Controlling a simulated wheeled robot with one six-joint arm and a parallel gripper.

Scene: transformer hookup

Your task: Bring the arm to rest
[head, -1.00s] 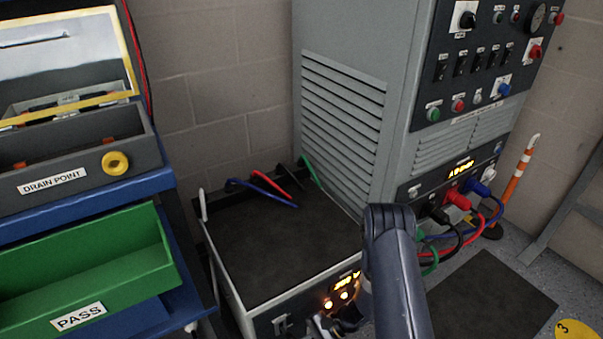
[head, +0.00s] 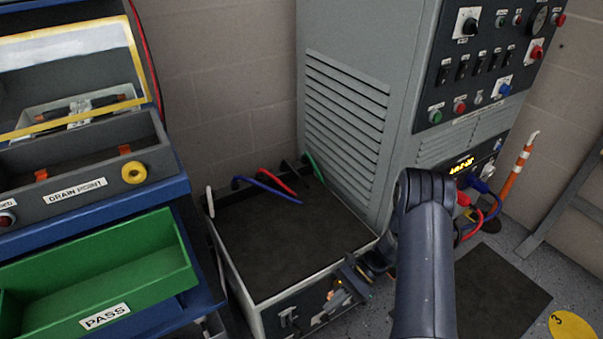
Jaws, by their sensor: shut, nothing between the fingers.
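My arm (head: 424,255) rises at the lower right of the middle in the head view. My gripper (head: 354,279) shows small and partly hidden to the left of the arm, in front of the front panel of the low grey unit (head: 285,245). It is shut with nothing in it. Its fingertips are hard to make out against the panel.
A tall grey cabinet (head: 345,120) with switches stands behind my arm, with red and blue cables (head: 488,205) plugged in low. A blue cart at left holds a drain point box (head: 78,190) and green PASS tray (head: 95,265). A dark mat (head: 490,290) lies at right.

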